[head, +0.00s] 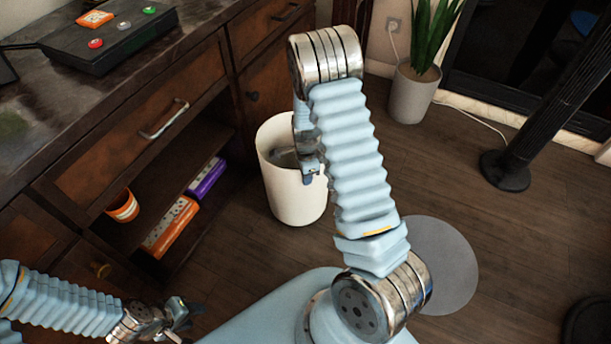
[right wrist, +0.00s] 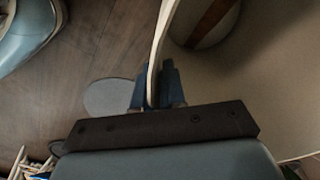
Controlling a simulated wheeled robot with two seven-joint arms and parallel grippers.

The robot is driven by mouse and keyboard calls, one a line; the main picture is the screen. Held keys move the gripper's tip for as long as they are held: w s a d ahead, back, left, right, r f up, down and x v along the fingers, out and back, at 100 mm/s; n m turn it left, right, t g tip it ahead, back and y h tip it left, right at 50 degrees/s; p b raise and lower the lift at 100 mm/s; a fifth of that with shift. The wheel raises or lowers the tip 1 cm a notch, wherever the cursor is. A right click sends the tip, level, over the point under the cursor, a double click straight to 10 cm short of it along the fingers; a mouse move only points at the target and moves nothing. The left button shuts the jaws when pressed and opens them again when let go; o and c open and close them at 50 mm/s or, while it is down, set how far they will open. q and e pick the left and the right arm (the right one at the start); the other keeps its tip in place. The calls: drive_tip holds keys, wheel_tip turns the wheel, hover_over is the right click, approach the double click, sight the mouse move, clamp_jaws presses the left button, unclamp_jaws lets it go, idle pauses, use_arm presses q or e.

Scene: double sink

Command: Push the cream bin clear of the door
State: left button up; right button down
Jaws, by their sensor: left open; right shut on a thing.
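The cream bin (head: 297,198) stands upright on the wooden floor, close in front of the brown cabinet. A cabinet door (head: 262,88) with a dark round knob is behind it, its lower part hidden by the bin. My right gripper (head: 309,172) is at the bin's right rim. In the right wrist view, its blue fingers (right wrist: 158,86) are shut on the bin's rim, one on each side of the wall, and the bin's inside (right wrist: 255,75) fills the right. My left gripper (head: 182,312) is open and empty at the lower left, apart from the bin.
An open cabinet shelf (head: 165,195) holds an orange cup and boxes left of the bin. A potted plant (head: 412,95) stands behind right, near a dark column (head: 512,172). A round grey mat (head: 443,265) lies on the floor. Floor right of the bin is mostly clear.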

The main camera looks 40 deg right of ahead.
drive_tip(key=shift+s+a+f, duration=0.1)
drive_tip(key=shift+s, duration=0.05)
drive_tip(key=c, duration=1.1)
unclamp_jaws()
drive_tip(key=shift+r, duration=0.2)
wheel_tip(320, 180, up, 12)
drive_tip(key=shift+r+p, duration=0.15)
drive_tip(key=shift+p, duration=0.8)
drive_tip(key=shift+r, duration=0.6)
use_arm(q)
drive_tip(key=shift+d+r, duration=0.2)
drive_tip(key=shift+r, duration=0.75)
drive_tip(key=shift+c, duration=0.4)
